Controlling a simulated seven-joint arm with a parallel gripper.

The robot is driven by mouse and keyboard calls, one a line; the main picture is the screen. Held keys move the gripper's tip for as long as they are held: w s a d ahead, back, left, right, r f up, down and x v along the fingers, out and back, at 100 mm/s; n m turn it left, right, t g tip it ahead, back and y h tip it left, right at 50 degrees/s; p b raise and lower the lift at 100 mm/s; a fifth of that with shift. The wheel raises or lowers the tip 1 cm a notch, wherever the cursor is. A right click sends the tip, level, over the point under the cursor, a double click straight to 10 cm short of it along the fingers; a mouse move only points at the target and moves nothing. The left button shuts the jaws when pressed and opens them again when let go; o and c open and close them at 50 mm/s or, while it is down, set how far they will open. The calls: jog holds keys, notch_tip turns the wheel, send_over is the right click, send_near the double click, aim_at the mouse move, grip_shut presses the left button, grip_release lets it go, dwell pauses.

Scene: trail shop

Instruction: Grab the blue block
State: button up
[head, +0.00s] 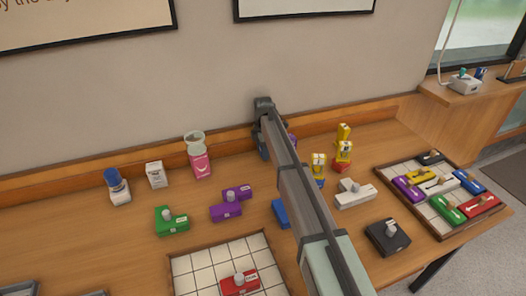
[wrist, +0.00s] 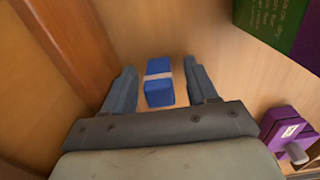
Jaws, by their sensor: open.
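In the wrist view a blue block (wrist: 159,92) with a pale band across it lies on the wooden surface. My gripper (wrist: 159,72) is open, with one finger on each side of the block and a visible gap on both sides. Whether the fingers are down at its height is hard to tell. In the head view my gripper (head: 262,146) is low by the back wall, partly hidden by my arm. The block between the fingers is not clearly visible there. Another blue piece (head: 280,212) shows beside my arm, partly hidden by it.
A purple piece (wrist: 285,128) with a knob and a green and purple object (wrist: 285,30) are at right in the wrist view. In the head view, yellow figures (head: 343,150), a white piece (head: 354,196) and a black piece (head: 388,236) stand right of my arm. A tray (head: 408,206) holds several colored pieces.

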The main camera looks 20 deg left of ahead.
jog(key=c, duration=1)
jog(key=shift+c, duration=0.2)
jog(key=shift+r, duration=0.1)
